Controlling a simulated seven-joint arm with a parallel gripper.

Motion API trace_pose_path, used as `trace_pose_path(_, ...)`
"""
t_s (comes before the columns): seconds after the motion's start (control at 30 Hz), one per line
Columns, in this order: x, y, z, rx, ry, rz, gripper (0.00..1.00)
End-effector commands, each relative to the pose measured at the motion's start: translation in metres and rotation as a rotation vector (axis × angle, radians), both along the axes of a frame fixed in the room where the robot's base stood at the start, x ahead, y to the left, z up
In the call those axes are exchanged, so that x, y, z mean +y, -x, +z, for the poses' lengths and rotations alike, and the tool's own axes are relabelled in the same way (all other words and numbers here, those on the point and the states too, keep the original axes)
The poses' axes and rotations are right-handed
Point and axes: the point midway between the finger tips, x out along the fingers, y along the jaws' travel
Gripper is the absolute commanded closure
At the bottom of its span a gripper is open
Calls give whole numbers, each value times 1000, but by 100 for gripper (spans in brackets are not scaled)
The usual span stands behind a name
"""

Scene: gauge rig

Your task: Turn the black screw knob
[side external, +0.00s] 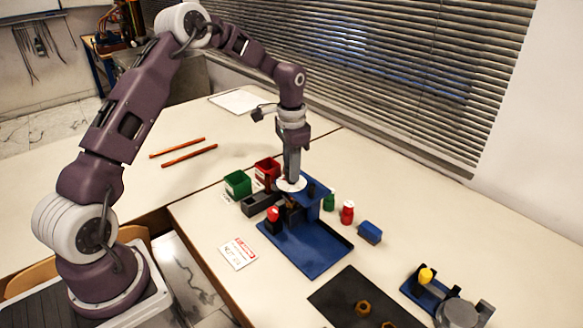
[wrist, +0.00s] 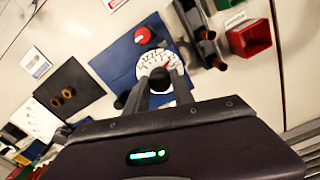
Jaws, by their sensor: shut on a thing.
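The blue gauge rig (side external: 312,254) stands on the table, with a raised blue part and a flat base; its base also shows in the wrist view (wrist: 116,64). A white graduated dial (wrist: 155,62) sits on the rig at my fingertips, and in the side view it shows as a white disc (side external: 289,185). My gripper (side external: 291,174) points down onto the dial from above. The knob is mostly hidden by the fingers. A red knob (side external: 273,214) stands on the rig beside the dial.
A green bin (side external: 237,184), a red bin (side external: 267,169) and a dark grey holder (side external: 260,203) stand close left of the rig. Green (side external: 329,201) and red (side external: 347,212) bottles and a blue box (side external: 370,232) stand right. A black mat (side external: 335,297) with brass nuts lies in front.

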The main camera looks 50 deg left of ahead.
Motion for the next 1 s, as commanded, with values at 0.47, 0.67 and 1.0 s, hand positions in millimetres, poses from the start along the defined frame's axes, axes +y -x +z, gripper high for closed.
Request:
trace_pose_path(0.47,0,0,0,0,0,1,49)
trace_pose_path(0.67,0,0,0,0,0,1,49)
trace_pose_path(1.0,1,-1,58,-3,-2,1,49)
